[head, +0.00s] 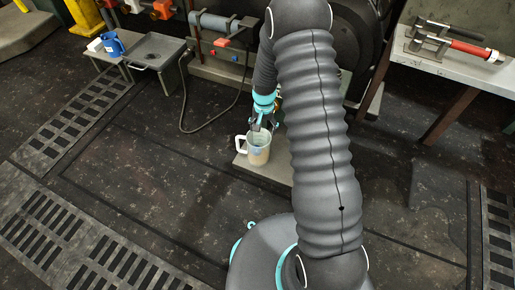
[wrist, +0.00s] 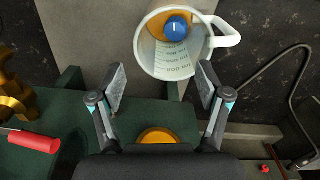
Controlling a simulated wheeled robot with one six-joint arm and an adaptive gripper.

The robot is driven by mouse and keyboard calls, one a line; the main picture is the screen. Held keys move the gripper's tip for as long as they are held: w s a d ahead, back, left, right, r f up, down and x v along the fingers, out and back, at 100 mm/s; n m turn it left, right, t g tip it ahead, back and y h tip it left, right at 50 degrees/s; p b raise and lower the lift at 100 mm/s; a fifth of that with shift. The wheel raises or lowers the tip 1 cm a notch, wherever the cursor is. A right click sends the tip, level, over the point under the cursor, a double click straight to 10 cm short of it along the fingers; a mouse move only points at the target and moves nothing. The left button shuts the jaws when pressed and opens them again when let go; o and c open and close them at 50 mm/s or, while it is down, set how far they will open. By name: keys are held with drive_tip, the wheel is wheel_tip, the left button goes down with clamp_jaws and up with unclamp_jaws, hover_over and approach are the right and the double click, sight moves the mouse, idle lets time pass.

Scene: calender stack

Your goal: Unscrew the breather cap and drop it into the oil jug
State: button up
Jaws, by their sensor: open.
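The oil jug (head: 258,155) is a pale measuring jug with a handle, standing on a low grey slab. In the wrist view the jug (wrist: 148,48) lies just beyond my fingertips, with amber oil inside. A round blue cap (wrist: 177,27) shows inside the jug, against the oil. My gripper (wrist: 158,83) is open with nothing between its fingers. In the head view my gripper (head: 262,122) is just above the jug's far side. A round amber disc (wrist: 158,136) shows on the green surface below my gripper, partly hidden by my gripper body.
A red-handled tool (wrist: 35,142) and a brass part (wrist: 12,98) lie at the left of the green surface. A hose (wrist: 294,85) runs on the right. A blue jug (head: 113,46) stands at the back left by a metal tray (head: 158,50). The floor left of the jug is clear.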

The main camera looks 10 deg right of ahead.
wheel_tip(320, 180, up, 11)
idle(0.4)
idle(0.4)
